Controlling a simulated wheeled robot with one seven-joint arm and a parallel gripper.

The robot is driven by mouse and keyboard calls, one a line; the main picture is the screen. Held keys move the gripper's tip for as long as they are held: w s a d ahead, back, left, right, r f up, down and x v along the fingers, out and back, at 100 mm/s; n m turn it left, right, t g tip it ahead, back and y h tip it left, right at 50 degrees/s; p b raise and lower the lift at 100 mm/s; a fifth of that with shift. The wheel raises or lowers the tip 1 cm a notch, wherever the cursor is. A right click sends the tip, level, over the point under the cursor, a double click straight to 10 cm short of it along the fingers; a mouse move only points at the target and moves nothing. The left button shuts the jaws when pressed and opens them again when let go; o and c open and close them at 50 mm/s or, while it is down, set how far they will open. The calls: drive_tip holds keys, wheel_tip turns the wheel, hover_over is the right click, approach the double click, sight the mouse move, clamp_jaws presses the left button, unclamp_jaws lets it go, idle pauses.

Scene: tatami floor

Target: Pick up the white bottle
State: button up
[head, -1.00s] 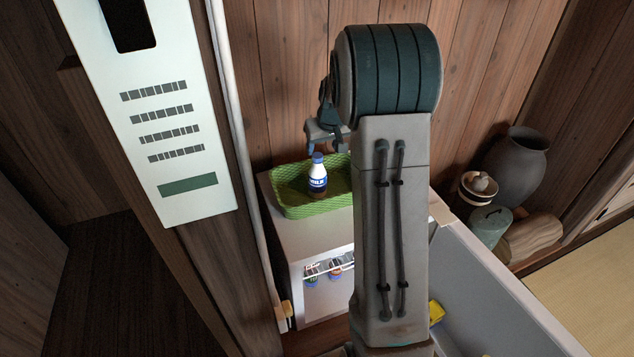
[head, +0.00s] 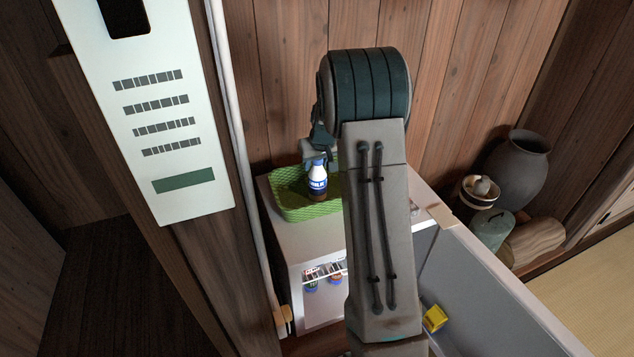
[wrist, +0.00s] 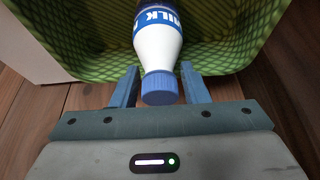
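The white bottle (head: 317,180) has a blue cap and a blue label reading MILK. It stands upright in a green woven tray (head: 290,207) on a white cabinet. In the wrist view the bottle (wrist: 157,50) points its cap toward me. My gripper (wrist: 159,82) is open, with one blue finger on each side of the cap and neck. Small gaps show between fingers and bottle. In the head view my gripper (head: 316,158) is just above and behind the cap, partly hidden by my arm.
The white cabinet (head: 290,245) has small bottles (head: 312,283) in its front opening. A white-rimmed bin with a yellow object (head: 434,318) is at right. A dark vase (head: 518,172) and a green pot (head: 491,228) stand farther right. A wooden wall is behind.

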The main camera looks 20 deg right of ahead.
clamp_jaws()
drive_tip(key=shift+r, duration=0.1)
